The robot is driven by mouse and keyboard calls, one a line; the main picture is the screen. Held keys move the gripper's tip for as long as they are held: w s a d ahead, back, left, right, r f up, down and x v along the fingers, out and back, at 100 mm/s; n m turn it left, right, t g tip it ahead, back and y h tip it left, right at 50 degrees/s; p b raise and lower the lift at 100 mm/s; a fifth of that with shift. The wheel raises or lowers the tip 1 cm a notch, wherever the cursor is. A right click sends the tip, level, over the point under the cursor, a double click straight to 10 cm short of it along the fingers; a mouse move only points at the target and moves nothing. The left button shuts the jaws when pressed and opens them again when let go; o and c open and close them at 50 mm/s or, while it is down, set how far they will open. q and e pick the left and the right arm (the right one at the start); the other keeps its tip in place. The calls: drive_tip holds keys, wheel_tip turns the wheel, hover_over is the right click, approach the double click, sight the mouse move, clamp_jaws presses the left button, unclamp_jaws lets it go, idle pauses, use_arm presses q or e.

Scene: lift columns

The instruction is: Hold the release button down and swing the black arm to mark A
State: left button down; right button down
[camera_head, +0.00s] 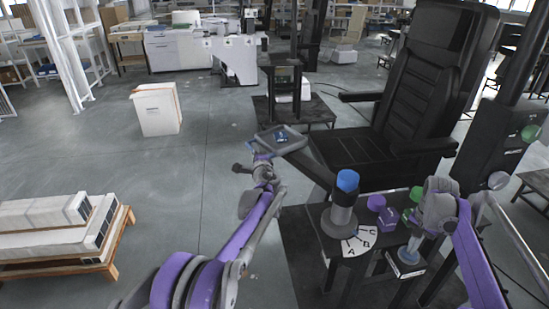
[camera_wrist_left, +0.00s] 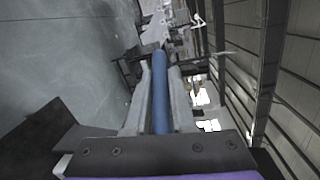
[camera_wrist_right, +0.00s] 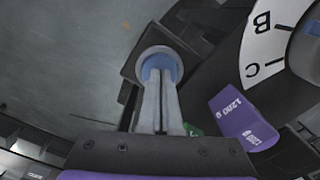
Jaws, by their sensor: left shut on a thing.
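The black arm (camera_head: 316,170) reaches from the grey post with a blue cap (camera_head: 347,181) toward the back left. My left gripper (camera_head: 277,143) is at its far end, shut on a blue handle, which shows as a long blue bar between the fingers in the left wrist view (camera_wrist_left: 161,90). The white dial (camera_head: 355,246) with lettered marks lies at the post's foot; B and C show on it in the right wrist view (camera_wrist_right: 268,45). My right gripper (camera_wrist_right: 158,85) is shut, its fingertips over the blue release button (camera_wrist_right: 158,64) in a grey ring. I cannot tell whether the button is pressed.
A purple block (camera_head: 386,218) and a green block stand between the post and my right gripper. A black chair (camera_head: 430,100) stands behind the table. A white carton (camera_head: 157,109) and a loaded pallet (camera_head: 60,240) are on the left. The floor between them is clear.

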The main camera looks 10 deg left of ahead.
sight(272, 144)
use_arm(q)
drive_tip(key=w+d+m+h, duration=0.1)
drive_tip(key=w, duration=0.1)
drive_tip(key=w+d+m+t+h, duration=0.1)
drive_tip(key=w+d, duration=0.1)
drive_tip(key=w, duration=0.1)
drive_tip(key=w+d+m+h, duration=0.1)
drive_tip(key=w+h, duration=0.1)
drive_tip(key=w, duration=0.1)
drive_tip(key=shift+w+d+r+t, duration=0.1)
drive_tip(key=shift+d+t, duration=0.15)
drive_tip(key=shift+t, duration=0.05)
drive_tip(key=shift+w+d+m+h, duration=0.4)
drive_tip(key=shift+w+d+h, duration=0.3)
drive_tip(key=shift+w, duration=0.15)
